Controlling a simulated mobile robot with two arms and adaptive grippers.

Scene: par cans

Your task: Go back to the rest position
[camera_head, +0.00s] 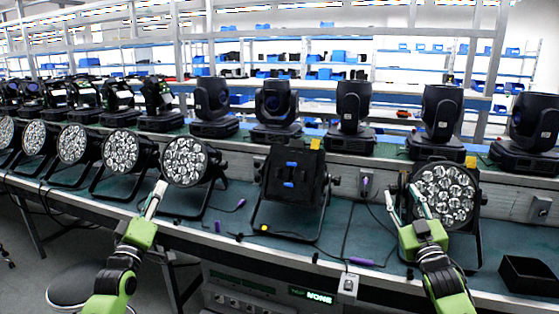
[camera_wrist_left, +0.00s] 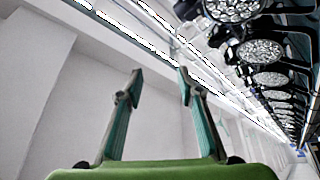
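My left gripper (camera_head: 157,188) is raised in front of the table's front edge, below the row of par cans. In the left wrist view its two fingers (camera_wrist_left: 159,74) stand apart with nothing between them. My right gripper (camera_head: 401,190) has its fingers spread and is empty. It overlaps the left side of a par can (camera_head: 445,195) with a lit-looking lens face; I cannot tell whether they touch. Another par can (camera_head: 292,178) stands turned with its dark back toward me, between the two grippers.
Several par cans, such as one at left (camera_head: 185,161), line the green table (camera_head: 340,228). Moving-head lights (camera_head: 277,108) stand on a ledge behind. A black box (camera_head: 528,275) is at the right front. A stool (camera_head: 75,285) is at lower left. Purple-tipped cables lie on the table.

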